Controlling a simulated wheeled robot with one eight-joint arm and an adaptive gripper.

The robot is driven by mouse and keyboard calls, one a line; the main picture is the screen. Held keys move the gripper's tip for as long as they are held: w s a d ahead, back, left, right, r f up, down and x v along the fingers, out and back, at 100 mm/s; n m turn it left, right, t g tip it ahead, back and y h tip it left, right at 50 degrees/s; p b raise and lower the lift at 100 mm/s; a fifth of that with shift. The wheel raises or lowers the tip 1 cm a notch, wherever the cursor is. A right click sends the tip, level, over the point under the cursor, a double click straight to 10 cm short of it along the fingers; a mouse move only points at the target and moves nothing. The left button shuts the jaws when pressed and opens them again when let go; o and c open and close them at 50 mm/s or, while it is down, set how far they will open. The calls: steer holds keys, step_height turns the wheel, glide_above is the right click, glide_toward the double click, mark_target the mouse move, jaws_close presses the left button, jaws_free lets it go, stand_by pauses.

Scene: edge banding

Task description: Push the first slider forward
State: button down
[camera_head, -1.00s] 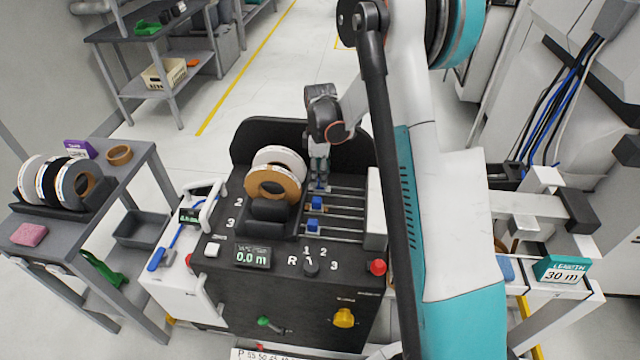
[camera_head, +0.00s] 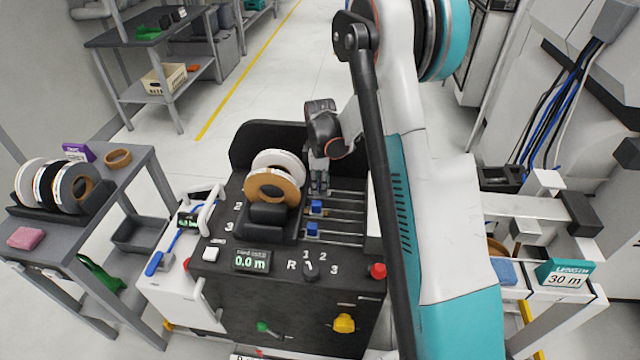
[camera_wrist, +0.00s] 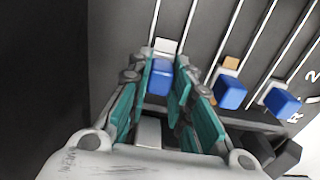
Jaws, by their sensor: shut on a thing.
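My gripper (camera_wrist: 162,78) is shut on the blue knob of the first slider (camera_wrist: 160,79), with one teal-lined finger on each side. In the head view my gripper (camera_head: 318,184) points down at the far end of the slider rows on the black machine, and the first knob there is hidden by the fingers. The second slider's blue knob (camera_head: 316,207) and the third's (camera_head: 312,229) sit nearer in the head view. Both also show to the right in the wrist view, second (camera_wrist: 230,93) and third (camera_wrist: 281,102), apart from my gripper.
White and brown tape rolls (camera_head: 272,185) stand just left of the sliders on the black machine (camera_head: 290,300). A black selector knob (camera_head: 311,269) and a red button (camera_head: 377,270) are in front. A side table (camera_head: 125,180) stands at the left.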

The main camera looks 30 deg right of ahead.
mark_target(351, 197)
steer(key=s+d, duration=0.1)
steer(key=d, duration=0.1)
steer(key=s+d, duration=0.2)
steer(key=d, duration=0.1)
steer(key=s+d, duration=0.2)
steer(key=shift+s+d, duration=0.1)
steer(key=shift+d, duration=0.25)
steer(key=c, duration=1.4)
jaws_free()
steer(key=shift+d, duration=0.15)
steer(key=shift+c, duration=0.2)
step_height(351, 197, up, 12)
